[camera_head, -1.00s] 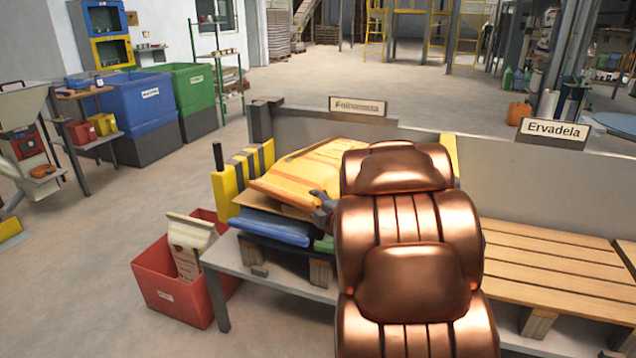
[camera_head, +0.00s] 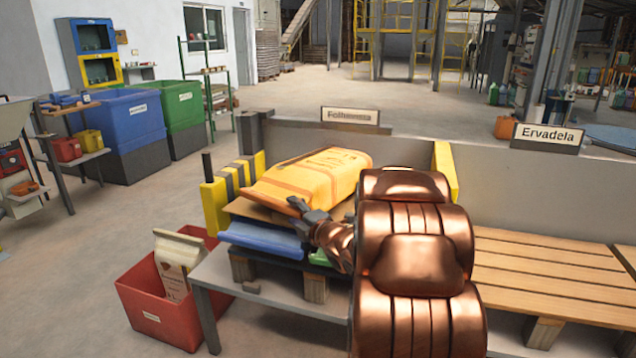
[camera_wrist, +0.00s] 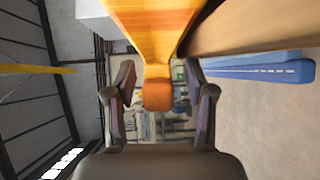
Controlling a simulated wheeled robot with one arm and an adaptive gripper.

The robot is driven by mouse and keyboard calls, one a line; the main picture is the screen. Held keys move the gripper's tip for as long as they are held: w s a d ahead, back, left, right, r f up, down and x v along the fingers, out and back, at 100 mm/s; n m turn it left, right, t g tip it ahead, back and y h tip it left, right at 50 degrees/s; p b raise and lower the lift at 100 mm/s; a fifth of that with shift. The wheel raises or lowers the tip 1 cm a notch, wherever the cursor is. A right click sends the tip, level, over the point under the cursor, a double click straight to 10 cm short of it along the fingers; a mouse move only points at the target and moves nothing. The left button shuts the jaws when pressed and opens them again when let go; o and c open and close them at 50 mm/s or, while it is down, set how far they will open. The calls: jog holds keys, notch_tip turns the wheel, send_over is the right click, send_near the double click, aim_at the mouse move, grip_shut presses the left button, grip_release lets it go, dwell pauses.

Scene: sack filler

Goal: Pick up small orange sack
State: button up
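The orange sack (camera_head: 315,175) lies on top of a stack on a low table, with printing on its upper face. Its narrow near edge points to my gripper (camera_head: 312,218), which is at the sack's front right. In the wrist view the sack (camera_wrist: 155,30) comes down from the top and ends in a rounded orange tip between the two fingers of my gripper (camera_wrist: 160,103). The fingers are apart, with gaps visible on both sides of the tip. My arm hides part of the stack's right side.
A blue sack (camera_head: 262,238) and brown cardboard-like layer lie beneath, on a pallet. A yellow-black barrier (camera_head: 232,188) stands left, a yellow post (camera_head: 446,168) right. A red bin (camera_head: 160,310) holds a pale sack. An empty slatted pallet (camera_head: 545,275) lies right.

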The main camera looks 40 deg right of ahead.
jog(key=shift+w, duration=1.55)
jog(key=shift+o, duration=0.2)
grip_shut()
